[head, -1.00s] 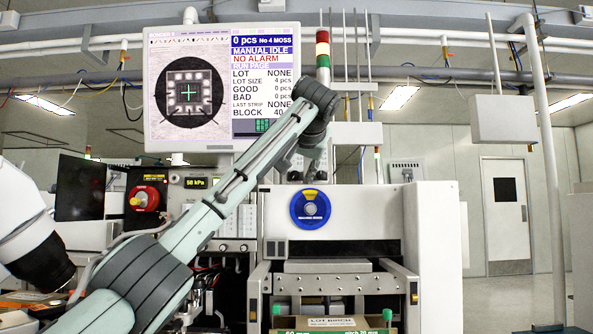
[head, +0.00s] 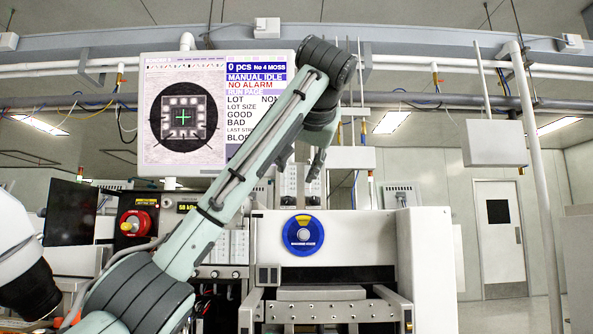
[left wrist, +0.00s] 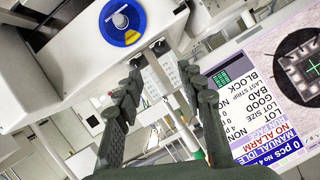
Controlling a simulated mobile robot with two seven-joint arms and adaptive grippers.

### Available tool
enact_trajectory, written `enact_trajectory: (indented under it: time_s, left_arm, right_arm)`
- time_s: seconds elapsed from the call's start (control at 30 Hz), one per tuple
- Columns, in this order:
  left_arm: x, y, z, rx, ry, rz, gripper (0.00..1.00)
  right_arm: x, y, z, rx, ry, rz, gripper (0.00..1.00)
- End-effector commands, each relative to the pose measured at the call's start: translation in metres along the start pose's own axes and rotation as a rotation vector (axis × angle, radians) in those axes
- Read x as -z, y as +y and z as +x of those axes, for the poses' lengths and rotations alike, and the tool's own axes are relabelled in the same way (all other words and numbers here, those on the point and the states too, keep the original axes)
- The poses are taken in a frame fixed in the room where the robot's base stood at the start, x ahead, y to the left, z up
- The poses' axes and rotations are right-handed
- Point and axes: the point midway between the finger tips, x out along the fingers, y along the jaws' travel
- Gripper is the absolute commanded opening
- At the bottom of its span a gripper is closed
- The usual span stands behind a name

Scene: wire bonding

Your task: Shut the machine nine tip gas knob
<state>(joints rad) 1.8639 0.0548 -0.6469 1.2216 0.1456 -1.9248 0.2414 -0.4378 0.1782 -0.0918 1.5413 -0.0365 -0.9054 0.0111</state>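My left arm reaches up across the front of the machine (head: 420,250), and its left gripper (head: 316,165) hangs down above the machine's top, partly hidden by the wrist. In the left wrist view the left gripper (left wrist: 164,80) is open, its two dark fingers apart with nothing between them. Two small black knobs (left wrist: 160,47) on the machine show beyond the fingertips, close to white blocks. I cannot read a label that tells which knob is the tip gas one. My right gripper is not in view.
A blue disc (head: 303,235) with a yellow mark is on the machine's front. The monitor (head: 160,120) stands behind my left arm; it also shows at the right in the wrist view (left wrist: 255,110).

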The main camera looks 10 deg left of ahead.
Motion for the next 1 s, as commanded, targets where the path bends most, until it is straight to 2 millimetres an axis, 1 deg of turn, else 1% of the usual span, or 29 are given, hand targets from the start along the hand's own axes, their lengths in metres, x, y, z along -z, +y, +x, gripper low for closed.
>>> enact_trajectory:
  time_s: [0.17,0.23,0.33,0.4,0.5,0.6,0.67,0.77,0.9,1.0]
  left_arm:
    - [0.000,0.000,0.001,-0.002,0.000,-0.004,0.39]
    - [-0.001,0.000,0.003,-0.020,0.004,-0.038,0.39]
    - [-0.001,-0.003,0.012,-0.078,0.011,-0.157,0.39]
    - [-0.003,-0.007,0.022,-0.118,0.011,-0.255,0.39]
    - [-0.005,-0.013,0.035,-0.159,0.004,-0.364,0.39]
    - [-0.005,-0.016,0.044,-0.175,0.000,-0.416,0.39]
    - [-0.005,-0.017,0.050,-0.175,-0.003,-0.423,0.39]
    - [-0.004,-0.015,0.064,-0.173,-0.004,-0.421,0.39]
    - [-0.003,-0.012,0.087,-0.173,-0.004,-0.421,0.39]
    - [-0.002,-0.009,0.101,-0.173,-0.003,-0.421,0.39]
  right_arm:
    - [0.000,0.000,0.000,0.000,0.000,0.000,0.40]
    - [0.003,0.000,-0.001,0.001,0.002,0.004,0.40]
    - [0.022,0.001,-0.017,0.003,0.027,0.022,0.40]
    - [0.032,0.002,-0.029,0.006,0.038,0.034,0.40]
    - [0.042,0.004,-0.044,0.008,0.049,0.046,0.40]
    - [0.045,0.004,-0.051,0.010,0.051,0.051,0.40]
    - [0.044,0.004,-0.050,0.011,0.048,0.051,0.40]
    - [0.040,0.003,-0.044,0.013,0.043,0.050,0.40]
    - [0.025,0.002,-0.026,0.009,0.024,0.032,0.40]
    - [0.015,0.001,-0.015,0.004,0.014,0.018,0.40]
